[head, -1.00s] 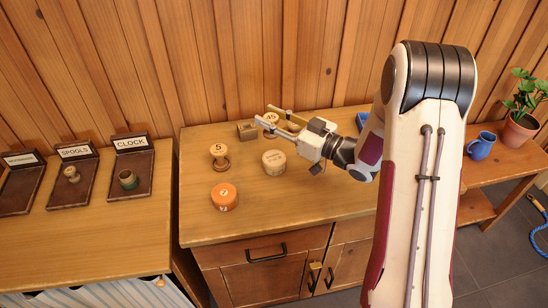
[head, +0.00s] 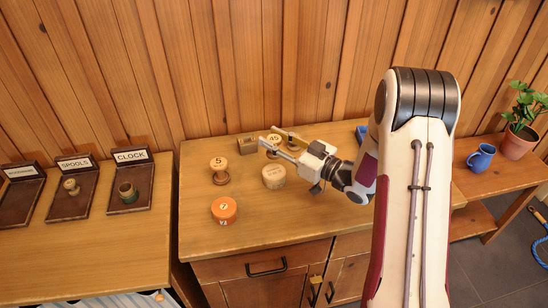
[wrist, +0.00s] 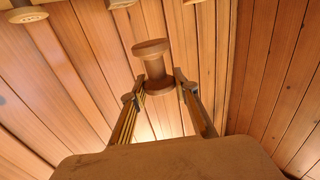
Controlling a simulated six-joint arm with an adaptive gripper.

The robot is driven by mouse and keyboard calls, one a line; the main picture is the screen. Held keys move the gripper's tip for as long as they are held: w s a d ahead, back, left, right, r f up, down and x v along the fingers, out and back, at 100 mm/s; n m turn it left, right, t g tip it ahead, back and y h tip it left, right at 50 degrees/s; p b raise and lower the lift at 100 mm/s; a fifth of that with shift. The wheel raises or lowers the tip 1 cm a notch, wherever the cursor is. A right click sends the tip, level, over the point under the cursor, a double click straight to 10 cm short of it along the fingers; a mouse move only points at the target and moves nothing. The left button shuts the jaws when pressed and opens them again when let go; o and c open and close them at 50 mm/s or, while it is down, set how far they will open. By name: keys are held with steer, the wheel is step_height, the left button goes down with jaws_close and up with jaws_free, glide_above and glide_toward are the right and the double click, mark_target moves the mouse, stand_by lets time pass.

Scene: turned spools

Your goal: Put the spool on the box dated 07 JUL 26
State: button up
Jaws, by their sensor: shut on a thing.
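My gripper (head: 276,140) is shut on a turned wooden spool with a pale top marked 45 (head: 273,139). In the wrist view the spool (wrist: 155,68) stands between the two fingers, its near flange at their tips. A pale round box (head: 273,177) with small writing on its lid sits just in front of the gripper, apart from the spool; its writing is too small to read. An orange round box (head: 224,210) with a light label sits nearer the front. Another spool, marked 5 (head: 219,168), stands to the left. I cannot tell how high the held spool is.
A small wooden block (head: 247,145) lies behind the spool marked 5. Another round thing (head: 298,142) is partly hidden by a finger. Trays labelled SPOOLS (head: 82,198) and CLOCK (head: 143,182) stand on the left table. The front right tabletop (head: 290,215) is clear.

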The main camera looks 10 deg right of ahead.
mark_target(274, 156)
steer(key=shift+f, duration=1.25)
steer(key=shift+f, duration=2.05)
steer(key=shift+f, duration=0.15)
steer(key=o, duration=1)
steer(key=shift+r, duration=0.2)
steer(key=v, duration=1.2)
steer(key=shift+w, duration=0.15)
